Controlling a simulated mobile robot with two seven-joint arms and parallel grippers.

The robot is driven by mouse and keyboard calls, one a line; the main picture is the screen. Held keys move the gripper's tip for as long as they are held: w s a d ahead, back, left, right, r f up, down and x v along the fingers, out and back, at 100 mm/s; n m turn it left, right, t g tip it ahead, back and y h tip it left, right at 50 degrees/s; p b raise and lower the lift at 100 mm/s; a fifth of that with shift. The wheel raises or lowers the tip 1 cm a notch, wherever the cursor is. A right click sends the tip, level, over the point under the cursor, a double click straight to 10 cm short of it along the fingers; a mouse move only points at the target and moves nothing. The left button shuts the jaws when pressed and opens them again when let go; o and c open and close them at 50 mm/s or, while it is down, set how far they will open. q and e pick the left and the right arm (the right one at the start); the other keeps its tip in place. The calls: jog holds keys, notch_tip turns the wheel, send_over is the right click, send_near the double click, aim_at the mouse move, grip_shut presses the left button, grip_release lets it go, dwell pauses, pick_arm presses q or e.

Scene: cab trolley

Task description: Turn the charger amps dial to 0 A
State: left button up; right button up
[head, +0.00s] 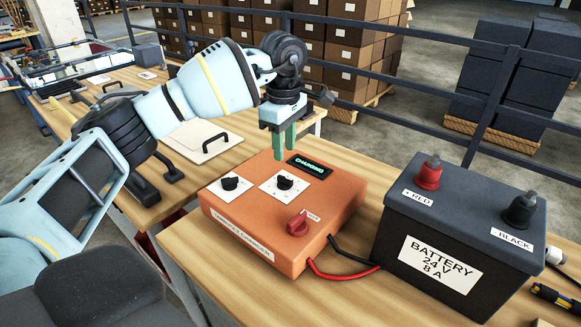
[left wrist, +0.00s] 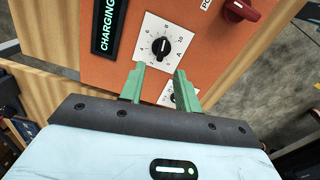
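The orange charger (head: 255,225) sits on the wooden table with a lit CHARGING display (head: 313,166). A black dial on a white plate (head: 285,183) is beside the display. My right gripper is not in view.
A red power knob (head: 298,223) is at the charger's front right. Red and black cables (head: 345,268) run towards the dark battery (head: 445,240) on the right. A dark railing (head: 440,45) and stacked boxes are behind.

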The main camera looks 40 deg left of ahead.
aim_at(284, 177)
pick_arm(q)
jog(key=shift+s+f, duration=0.1)
jog(key=shift+s, duration=0.1)
jog(key=shift+s+f, duration=0.1)
jog(key=shift+f, duration=0.25)
jog(key=f, duration=0.6)
jog(key=shift+w+f, duration=0.2)
jog(key=shift+f, duration=0.2)
grip_shut()
